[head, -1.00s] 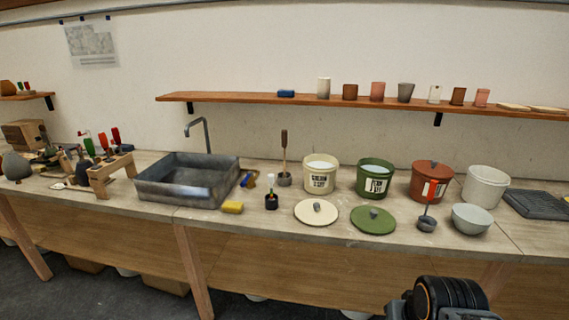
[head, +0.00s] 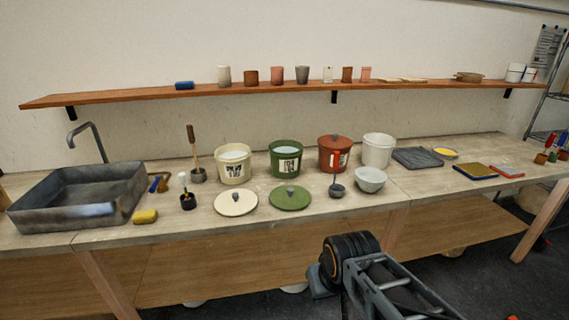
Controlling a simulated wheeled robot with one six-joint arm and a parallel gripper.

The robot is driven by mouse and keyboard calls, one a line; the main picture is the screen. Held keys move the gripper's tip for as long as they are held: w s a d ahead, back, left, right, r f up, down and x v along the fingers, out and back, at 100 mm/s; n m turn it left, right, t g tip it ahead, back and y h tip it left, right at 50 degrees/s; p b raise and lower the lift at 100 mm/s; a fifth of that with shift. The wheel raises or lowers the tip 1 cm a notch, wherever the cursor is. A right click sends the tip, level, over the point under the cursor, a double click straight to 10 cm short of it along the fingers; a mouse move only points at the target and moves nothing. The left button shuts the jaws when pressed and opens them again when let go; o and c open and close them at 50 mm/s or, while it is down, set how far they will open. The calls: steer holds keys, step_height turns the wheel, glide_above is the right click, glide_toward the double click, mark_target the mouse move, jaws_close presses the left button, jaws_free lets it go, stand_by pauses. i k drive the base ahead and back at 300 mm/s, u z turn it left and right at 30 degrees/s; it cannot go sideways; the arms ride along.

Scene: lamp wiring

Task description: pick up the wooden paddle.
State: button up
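What looks like the wooden paddle (head: 191,137) stands nearly upright on the bench, left of the cream bucket. It has a brown handle and a paler shaft, and its lower end is in or on a small grey holder (head: 198,175). My arm comes in at the bottom right, in front of the bench and well to the right of the paddle. A black joint with an orange ring shows on it. I see no gripper fingers, and nothing touches the paddle.
Around the paddle are the cream bucket (head: 233,173), a small black pot with a brush (head: 187,200), blue-handled tools (head: 158,184) and a grey sink (head: 75,201). Cream (head: 234,207) and green (head: 289,203) lids lie in front. A wooden shelf (head: 120,93) runs above.

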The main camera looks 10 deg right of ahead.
mark_target(190, 128)
steer(key=k, duration=0.3)
steer(key=u, duration=1.1)
steer(key=i, duration=2.25)
steer(key=z, duration=0.7)
